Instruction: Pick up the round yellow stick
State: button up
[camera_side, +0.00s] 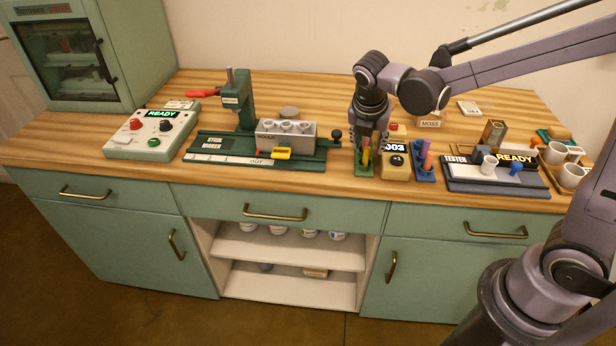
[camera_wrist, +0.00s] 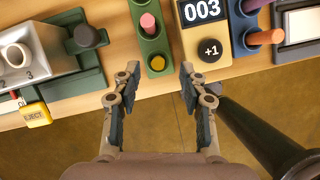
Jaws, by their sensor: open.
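The round yellow stick (camera_wrist: 157,62) stands in the near hole of a green holder (camera_wrist: 153,41), seen end-on in the wrist view. A pink stick (camera_wrist: 148,22) stands farther along the same holder. In the side view the green holder (camera_side: 364,171) is at the front of the counter, and my gripper (camera_side: 369,137) points down over it, partly hiding the sticks. In the wrist view my gripper (camera_wrist: 159,77) is open, its fingertips spread to either side of the yellow stick's line. The fingers look empty; exact height above the stick is hard to tell.
A yellow counter device (camera_side: 395,168) reading 003 stands close right of the holder, then a blue holder (camera_side: 424,174) with sticks. The stick maker (camera_side: 255,165) stands left. The counter's front edge is close by.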

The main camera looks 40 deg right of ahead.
aim_at(367, 148)
jog(key=shift+x, duration=2.05)
jog(key=shift+w, duration=0.1)
grip_shut()
jog(key=shift+r, duration=0.15)
